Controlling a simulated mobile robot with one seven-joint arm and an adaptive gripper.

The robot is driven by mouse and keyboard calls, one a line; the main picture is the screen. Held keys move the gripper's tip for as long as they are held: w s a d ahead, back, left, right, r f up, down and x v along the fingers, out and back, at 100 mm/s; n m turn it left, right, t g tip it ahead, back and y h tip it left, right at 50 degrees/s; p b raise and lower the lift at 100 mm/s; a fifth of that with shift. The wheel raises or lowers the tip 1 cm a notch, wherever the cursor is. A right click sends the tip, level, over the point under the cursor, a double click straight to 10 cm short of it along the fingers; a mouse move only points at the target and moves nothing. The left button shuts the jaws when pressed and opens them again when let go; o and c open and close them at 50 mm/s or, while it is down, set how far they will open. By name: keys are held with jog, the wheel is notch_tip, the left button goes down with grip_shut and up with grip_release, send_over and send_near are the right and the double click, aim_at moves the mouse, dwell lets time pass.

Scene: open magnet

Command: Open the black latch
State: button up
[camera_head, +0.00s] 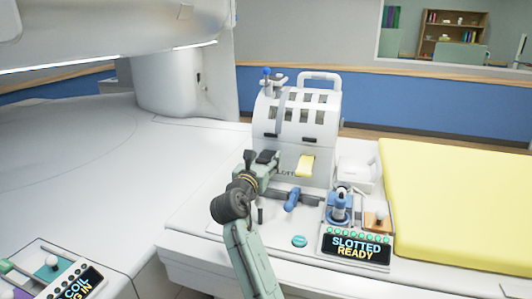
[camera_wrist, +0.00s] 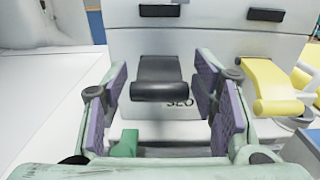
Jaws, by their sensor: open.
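The black latch (camera_wrist: 158,88) is a curved tab on the front of the white housing (camera_head: 294,120), above the partly covered "SLO" lettering. In the head view the latch (camera_head: 267,156) shows just past my gripper (camera_head: 262,170). In the wrist view my gripper (camera_wrist: 164,84) is open, with one purple-padded finger on each side of the latch. Narrow gaps show beside the latch, and nothing is held. I cannot tell how deep the latch lies between the pads. A matching yellow latch (camera_wrist: 266,85) is to the right, outside the right finger.
A yellow pad (camera_head: 460,200) lies to the right. The white surface (camera_head: 80,170) at left is largely clear.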

jog(key=shift+x, duration=1.1)
grip_shut()
jog(key=shift+a+f, duration=0.1)
